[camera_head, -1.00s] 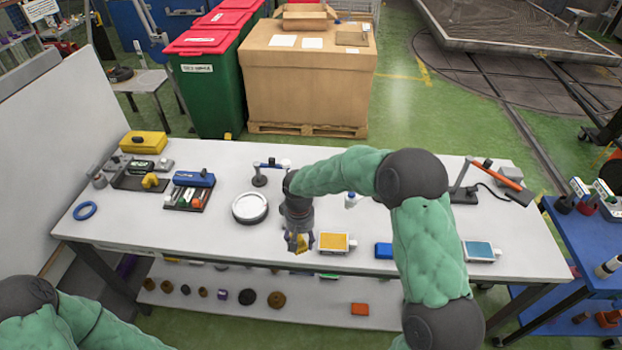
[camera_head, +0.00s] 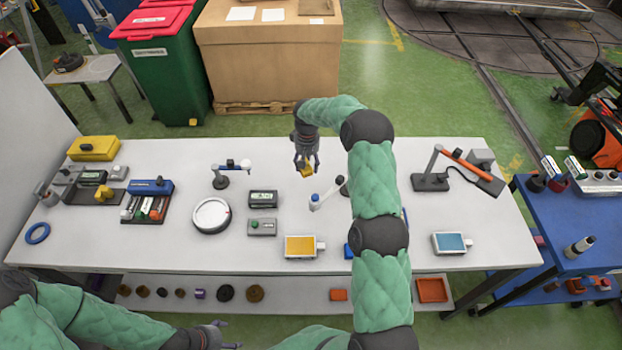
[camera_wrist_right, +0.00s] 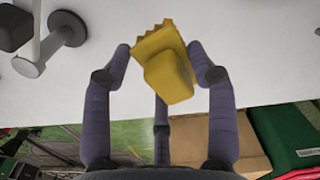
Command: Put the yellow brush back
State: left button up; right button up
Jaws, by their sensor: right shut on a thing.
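My right gripper (camera_head: 306,168) is shut on the yellow brush (camera_head: 308,173) above the back middle of the white bench. In the right wrist view, the brush (camera_wrist_right: 168,65) sits between the fingertips of the gripper (camera_wrist_right: 164,62), its toothed-looking edge pointing away from the palm. Bare bench top shows behind it. My left gripper (camera_head: 220,336) is at the bottom edge of the head view, in front of the bench, partly cut off. I cannot tell whether it is open or shut.

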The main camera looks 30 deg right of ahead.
jog(key=shift+w+d+f, duration=0.1)
jog(key=shift+d+f, duration=0.1)
jog(key=shift+f, duration=0.1)
send_near(308, 186)
notch_tip(308, 186, down, 5)
jog(key=shift+f+p, duration=0.1)
jog(key=shift+p, duration=0.2)
jog(key=shift+f, duration=0.3)
jog(key=shift+f, duration=0.1)
jog(key=o, duration=1)
